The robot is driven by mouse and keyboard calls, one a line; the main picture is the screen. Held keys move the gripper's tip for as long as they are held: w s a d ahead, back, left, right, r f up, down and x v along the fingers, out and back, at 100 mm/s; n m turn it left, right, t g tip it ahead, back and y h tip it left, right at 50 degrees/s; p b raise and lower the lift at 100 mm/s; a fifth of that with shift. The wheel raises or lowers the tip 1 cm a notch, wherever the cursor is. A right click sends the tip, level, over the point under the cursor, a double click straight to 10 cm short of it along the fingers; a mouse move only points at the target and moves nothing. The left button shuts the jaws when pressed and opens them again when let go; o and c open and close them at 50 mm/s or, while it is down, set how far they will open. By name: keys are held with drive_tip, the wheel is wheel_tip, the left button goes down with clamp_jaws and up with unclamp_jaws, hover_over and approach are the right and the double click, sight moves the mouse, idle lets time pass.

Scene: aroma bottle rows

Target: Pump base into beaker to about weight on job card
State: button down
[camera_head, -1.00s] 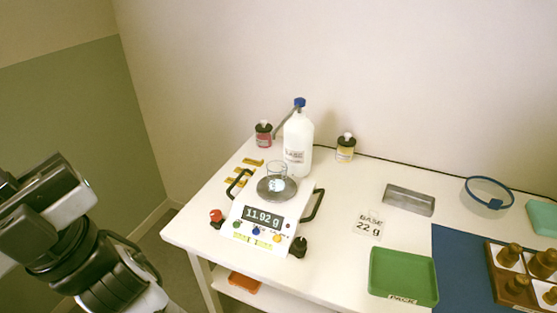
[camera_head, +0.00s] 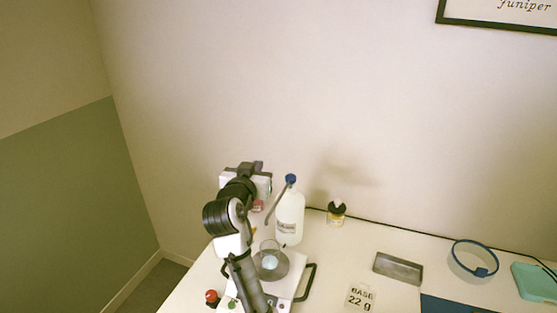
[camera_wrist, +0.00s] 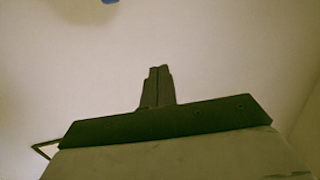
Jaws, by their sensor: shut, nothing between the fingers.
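The white base bottle (camera_head: 289,222) stands upright at the back of the table, with a blue pump head (camera_head: 291,179) and a spout reaching left and down. The glass beaker (camera_head: 269,258) is on the scale (camera_head: 290,288), below the spout, with a little pale liquid in it. My arm covers part of the scale, and its display cannot be read. The job card (camera_head: 361,297) reads BASE 22 g. My gripper (camera_head: 258,167) is raised left of the pump head, apart from it. In the wrist view its fingers (camera_wrist: 158,70) are together and empty; a blue piece shows at the top edge.
A small yellow-labelled bottle (camera_head: 336,214) stands right of the base bottle. A grey tray (camera_head: 398,267), a blue ring (camera_head: 474,257) and a teal item (camera_head: 534,282) lie to the right. A red knob (camera_head: 212,297) is left of the scale. A wall rises behind.

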drive_tip(key=d, duration=0.1)
drive_tip(key=d+f+m+g+h, duration=0.1)
drive_tip(key=d, duration=0.1)
drive_tip(key=w+d+f+g+h, duration=0.1)
drive_tip(key=d, duration=0.1)
drive_tip(key=shift+f+m+p, duration=0.1)
drive_tip(key=shift+m+p, duration=0.2)
drive_tip(key=shift+m, duration=0.1)
hover_over(288, 183)
wheel_tip(288, 183, down, 2)
drive_tip(key=shift+f, duration=0.1)
wheel_tip(288, 183, down, 3)
drive_tip(key=shift+b, duration=0.7)
drive_tip(key=shift+a+f+b, duration=0.1)
drive_tip(key=shift+f+b, duration=0.25)
drive_tip(key=shift+f, duration=0.25)
